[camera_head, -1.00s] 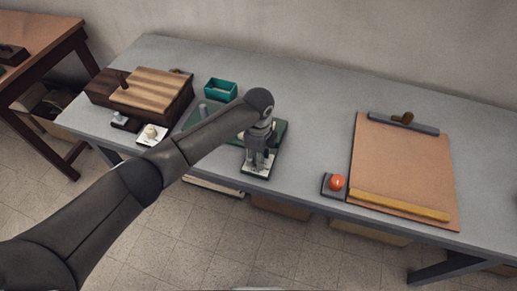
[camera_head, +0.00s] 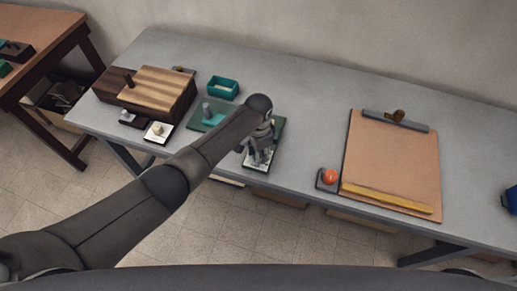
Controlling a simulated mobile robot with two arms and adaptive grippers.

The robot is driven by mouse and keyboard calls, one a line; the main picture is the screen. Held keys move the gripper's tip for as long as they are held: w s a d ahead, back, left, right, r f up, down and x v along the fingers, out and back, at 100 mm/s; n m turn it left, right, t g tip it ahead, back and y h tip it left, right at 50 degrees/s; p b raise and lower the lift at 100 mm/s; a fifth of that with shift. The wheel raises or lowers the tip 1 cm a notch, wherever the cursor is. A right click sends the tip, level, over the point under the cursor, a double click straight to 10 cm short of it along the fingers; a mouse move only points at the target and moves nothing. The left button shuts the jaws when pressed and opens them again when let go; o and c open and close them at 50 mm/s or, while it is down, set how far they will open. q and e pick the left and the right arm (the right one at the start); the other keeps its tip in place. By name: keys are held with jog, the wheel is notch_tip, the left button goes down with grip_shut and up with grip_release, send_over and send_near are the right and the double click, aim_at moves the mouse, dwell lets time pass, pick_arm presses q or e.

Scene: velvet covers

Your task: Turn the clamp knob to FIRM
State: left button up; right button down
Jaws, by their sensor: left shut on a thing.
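My left gripper (camera_head: 259,152) points down over a small white dial plate (camera_head: 256,167) at the front edge of the green base (camera_head: 278,126). It is shut on a knob on that plate. The fingers hide the knob, and I cannot read its setting or any lettering. A second white plate with a cream knob (camera_head: 158,129) lies farther left, in front of the wooden box. My right gripper is not in view.
The wooden box (camera_head: 185,100) and teal tray (camera_head: 223,91) stand left of my gripper. A red button (camera_head: 330,176) and large clipboard (camera_head: 390,160) lie to the right. Bare grey tabletop (camera_head: 310,120) lies between the green base and the clipboard.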

pick_arm(q)
jog(key=shift+n+p, duration=0.35)
jog(key=shift+n, duration=0.45)
jog(key=o, duration=1)
jog(key=shift+o, duration=0.2)
notch_tip(320, 180, up, 12)
dwell(0.3)
